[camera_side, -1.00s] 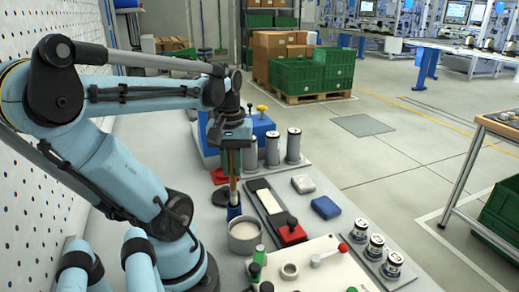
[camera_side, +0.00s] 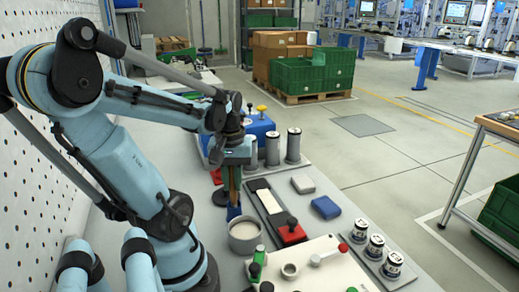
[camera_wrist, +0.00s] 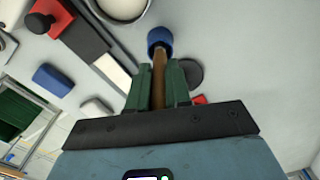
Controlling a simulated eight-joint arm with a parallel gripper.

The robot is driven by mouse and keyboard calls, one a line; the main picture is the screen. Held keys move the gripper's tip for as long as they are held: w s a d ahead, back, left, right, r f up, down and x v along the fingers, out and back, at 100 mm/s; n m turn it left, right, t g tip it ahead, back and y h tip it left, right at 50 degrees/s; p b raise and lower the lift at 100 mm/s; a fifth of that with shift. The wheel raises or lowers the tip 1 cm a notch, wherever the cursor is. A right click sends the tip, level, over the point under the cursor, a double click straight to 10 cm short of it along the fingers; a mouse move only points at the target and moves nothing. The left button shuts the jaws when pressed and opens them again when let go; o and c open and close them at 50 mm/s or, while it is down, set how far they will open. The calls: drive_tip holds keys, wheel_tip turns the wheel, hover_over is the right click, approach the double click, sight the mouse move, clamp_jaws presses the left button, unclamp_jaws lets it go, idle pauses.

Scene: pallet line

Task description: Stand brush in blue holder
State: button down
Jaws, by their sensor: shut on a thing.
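The brush (camera_wrist: 158,78) is a brown stick, held upright between the green fingers of my gripper (camera_wrist: 159,72). In the side view my gripper (camera_side: 234,190) is low over the bench, shut on the brush. The blue holder (camera_side: 234,213) is a small cup on the bench directly below the fingers. In the wrist view the brush's far end reaches into the mouth of the blue holder (camera_wrist: 160,36). How deep it sits is hidden. The fingertips are close above the holder's rim.
A round grey bowl (camera_side: 244,238) stands close beside the holder. A dark round disc (camera_side: 221,198) lies behind it. A black tray with a red block (camera_side: 291,233) is to the right. Grey cylinders (camera_side: 293,146) stand behind, near a blue box.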

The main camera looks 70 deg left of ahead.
drive_tip(key=c, duration=1.1)
unclamp_jaws()
drive_tip(key=shift+o, duration=0.2)
wheel_tip(320, 180, up, 12)
drive_tip(key=shift+d+r, duration=0.1)
drive_tip(key=w+d+f+m+t, duration=0.3)
drive_tip(key=w+d+m, duration=0.3)
drive_tip(key=d, duration=0.2)
drive_tip(key=w+d+f+m+t, duration=0.4)
drive_tip(key=w+d+f+m, duration=0.1)
drive_tip(key=w+d+m, duration=0.2)
drive_tip(key=shift+d, duration=0.65)
